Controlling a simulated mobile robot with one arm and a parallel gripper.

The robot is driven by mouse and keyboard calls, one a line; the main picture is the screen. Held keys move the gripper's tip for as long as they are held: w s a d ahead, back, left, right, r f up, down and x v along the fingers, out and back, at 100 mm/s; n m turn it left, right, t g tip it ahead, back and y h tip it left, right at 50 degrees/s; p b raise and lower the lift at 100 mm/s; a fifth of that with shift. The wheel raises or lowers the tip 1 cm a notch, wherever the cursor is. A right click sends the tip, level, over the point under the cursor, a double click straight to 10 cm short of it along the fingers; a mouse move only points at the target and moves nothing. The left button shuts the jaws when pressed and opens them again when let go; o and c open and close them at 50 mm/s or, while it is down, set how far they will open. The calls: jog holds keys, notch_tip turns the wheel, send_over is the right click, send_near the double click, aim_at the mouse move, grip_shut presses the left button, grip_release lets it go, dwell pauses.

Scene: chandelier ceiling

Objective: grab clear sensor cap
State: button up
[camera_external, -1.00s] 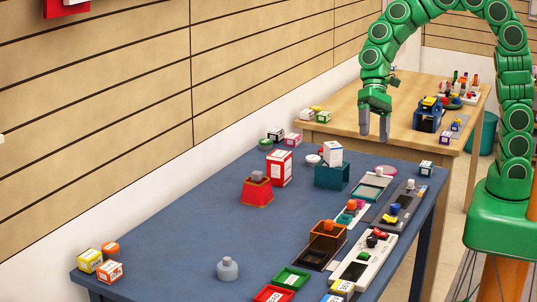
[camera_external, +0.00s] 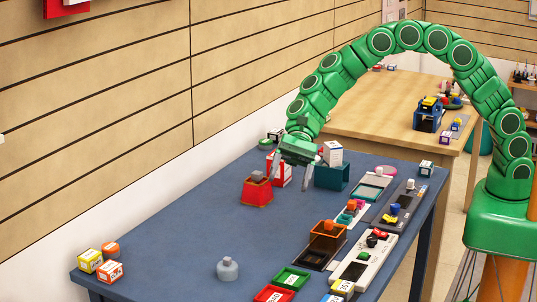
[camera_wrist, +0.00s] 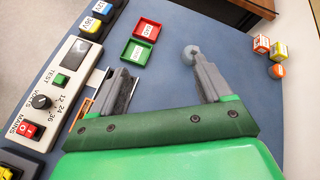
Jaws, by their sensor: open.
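The clear sensor cap (camera_external: 228,269) is a pale grey, translucent piece with a round knob on top. It stands upright near the front of the blue table. In the wrist view the cap (camera_wrist: 190,53) shows just beyond the tip of the right finger, partly hidden by it. My gripper (camera_external: 291,172) is open and empty above the blue table, near the red holder, farther back than the cap. In the wrist view my gripper (camera_wrist: 160,68) has its two fingers spread wide with bare table between them.
A red holder (camera_external: 257,193) with a grey block stands left of my gripper. A teal box (camera_external: 332,176) with a white carton is to its right. Small cartons (camera_external: 110,271) and an orange cap sit front left. Trays and a tester (camera_external: 366,262) line the right. Bare table surrounds the cap.

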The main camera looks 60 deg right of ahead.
aim_at(228, 261)
jog(key=w+a+f+m, duration=0.2)
jog(key=a+f, duration=0.2)
jog(key=w+a+f+m+t+y, duration=0.1)
jog(key=w+a+f+m, duration=0.1)
jog(key=a+f, duration=0.2)
jog(key=w+a+f+m+y, duration=0.1)
jog(key=w+a+f+m, duration=0.1)
jog(key=w+a+f, duration=0.1)
jog(key=shift+a+f, duration=0.75)
jog(key=shift+f, duration=0.35)
jog(key=shift+a+f+t, duration=0.3)
jog(key=shift+a+t, duration=0.1)
jog(key=shift+a, duration=0.4)
jog(key=shift+a+f, duration=0.8)
jog(key=shift+a, duration=0.25)
jog(key=shift+x, duration=1.8)
jog(key=shift+d, duration=0.1)
jog(key=c, duration=0.9)
jog(key=shift+r, duration=0.1)
